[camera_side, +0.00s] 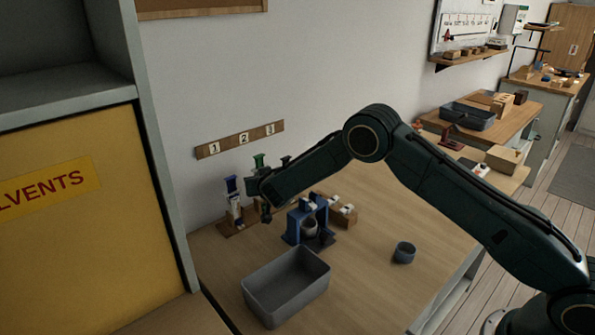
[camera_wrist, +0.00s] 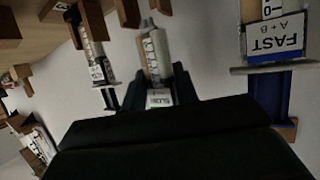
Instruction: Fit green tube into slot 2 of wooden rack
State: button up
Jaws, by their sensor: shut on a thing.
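The green tube shows in the side view as a green top (camera_side: 259,160) just above my gripper (camera_side: 265,207). My gripper hides most of its body. The wooden rack (camera_side: 236,230) stands against the wall, under a wooden strip (camera_side: 240,139) numbered 1, 2, 3. A blue-topped tube (camera_side: 233,195) stands at its left end. I cannot tell whether the green tube touches the rack.
A blue stand (camera_side: 293,224) with a grey cup is just right of my gripper. A grey bin (camera_side: 287,287) and a small grey-blue cup (camera_side: 404,252) are on the bench. In the wrist view a blue-and-white "FAST" label (camera_wrist: 273,40) is at right, another tube (camera_wrist: 94,48) at left.

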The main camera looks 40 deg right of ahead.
jog(key=shift+f, duration=1.9)
dwell(2.7)
jog(key=o, duration=1)
jog(key=shift+o, duration=0.2)
jog(key=shift+f, duration=0.25)
jog(key=shift+o, duration=0.6)
jog(key=shift+s+a+r, duration=0.1)
jog(key=shift+v, duration=2.35)
